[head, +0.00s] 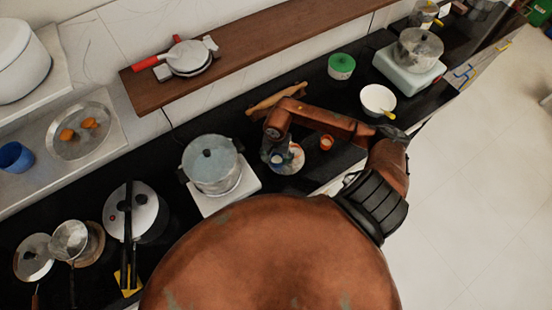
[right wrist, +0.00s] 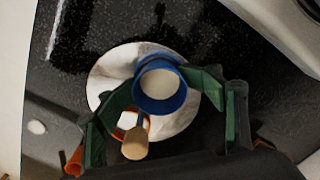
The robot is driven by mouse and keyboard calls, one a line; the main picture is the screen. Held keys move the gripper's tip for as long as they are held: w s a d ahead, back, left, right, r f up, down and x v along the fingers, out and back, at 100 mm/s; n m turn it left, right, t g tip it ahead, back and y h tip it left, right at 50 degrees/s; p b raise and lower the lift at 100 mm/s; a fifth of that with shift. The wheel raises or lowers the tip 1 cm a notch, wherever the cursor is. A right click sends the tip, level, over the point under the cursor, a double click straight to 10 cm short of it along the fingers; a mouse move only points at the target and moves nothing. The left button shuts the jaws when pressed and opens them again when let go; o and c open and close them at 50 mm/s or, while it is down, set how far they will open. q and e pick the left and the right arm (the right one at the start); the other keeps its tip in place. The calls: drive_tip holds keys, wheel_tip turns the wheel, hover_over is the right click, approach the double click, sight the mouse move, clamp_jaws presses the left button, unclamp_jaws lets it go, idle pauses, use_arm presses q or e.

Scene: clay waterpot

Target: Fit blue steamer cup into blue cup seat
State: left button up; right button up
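The blue cup (right wrist: 161,90), with a pale inside, is between the green fingers of my right gripper (right wrist: 162,78) in the right wrist view. Both fingertips appear to touch its sides, so the gripper looks shut on it. Behind it is a round pale plate (right wrist: 108,72); I cannot tell whether the cup touches it. In the head view, my right gripper (head: 274,151) hangs over this plate (head: 292,167), and the cup is mostly hidden. I cannot make out a separate blue seat. My left gripper is not in view.
A small orange cup (head: 326,142) stands right of the plate. A pot (head: 212,165) on a white stove stands close on its left. A wooden rolling pin (head: 275,99) lies behind. A white bowl (head: 377,100) is farther right. A larger blue cup (head: 15,157) is far left.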

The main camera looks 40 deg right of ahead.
sight(277, 162)
drive_tip(key=shift+s+d, duration=0.1)
drive_tip(key=shift+s, duration=0.05)
drive_tip(key=shift+r+p, duration=0.45)
drive_tip(key=shift+p, duration=0.1)
drive_tip(key=shift+r+p, duration=0.45)
wheel_tip(277, 162, up, 12)
drive_tip(key=b, duration=0.2)
drive_tip(key=shift+f, duration=0.15)
